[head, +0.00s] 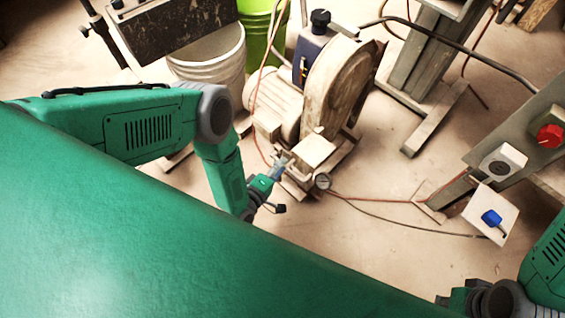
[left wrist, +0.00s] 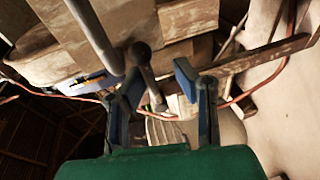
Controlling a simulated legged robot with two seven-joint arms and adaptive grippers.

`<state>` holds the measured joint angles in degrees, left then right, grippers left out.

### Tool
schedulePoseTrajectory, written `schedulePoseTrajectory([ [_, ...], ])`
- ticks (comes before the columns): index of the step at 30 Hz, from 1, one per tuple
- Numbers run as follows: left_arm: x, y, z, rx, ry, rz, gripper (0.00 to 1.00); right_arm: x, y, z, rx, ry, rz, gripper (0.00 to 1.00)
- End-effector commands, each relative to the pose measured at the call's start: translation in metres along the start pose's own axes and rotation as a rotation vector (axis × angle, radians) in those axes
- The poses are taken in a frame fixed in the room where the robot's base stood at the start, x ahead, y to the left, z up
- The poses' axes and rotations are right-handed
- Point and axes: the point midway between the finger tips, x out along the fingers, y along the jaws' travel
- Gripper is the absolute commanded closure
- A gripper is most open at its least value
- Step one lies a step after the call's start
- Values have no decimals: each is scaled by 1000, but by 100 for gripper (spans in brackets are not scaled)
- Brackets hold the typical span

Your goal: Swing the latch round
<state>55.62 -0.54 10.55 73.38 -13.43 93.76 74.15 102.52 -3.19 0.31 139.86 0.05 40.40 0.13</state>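A dusty, cream-coloured machine (head: 335,85) with a round housing stands on the floor in the head view. My left gripper (head: 279,168) is at its front lower side, close to a small block and bracket there. In the left wrist view my left gripper (left wrist: 155,88) has its two blue-grey fingers spread apart. A grey rod with a rounded knob (left wrist: 141,53) shows between and beyond the fingers; I cannot tell if they touch it. A second grey bar (left wrist: 96,38) slants in from the top. Which part is the latch is unclear. Only part of my right arm shows, at the bottom right.
A white bucket (head: 208,60) and a green bin (head: 258,32) stand behind my left arm. A red knob (head: 550,137) and a blue switch (head: 492,217) are at the right.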

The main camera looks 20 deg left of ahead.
Motion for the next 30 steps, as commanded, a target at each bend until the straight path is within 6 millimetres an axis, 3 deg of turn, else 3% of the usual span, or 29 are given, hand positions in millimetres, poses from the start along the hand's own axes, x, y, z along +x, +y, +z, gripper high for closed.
schedulePoseTrajectory([
  [13,3,13,-2,1,4,13,71,-1,0,1,1,2,2,100],
  [24,-10,74,-3,2,4,11,71,0,1,1,1,3,0,100],
  [30,-16,96,-3,3,3,9,71,0,0,1,1,3,1,100],
])
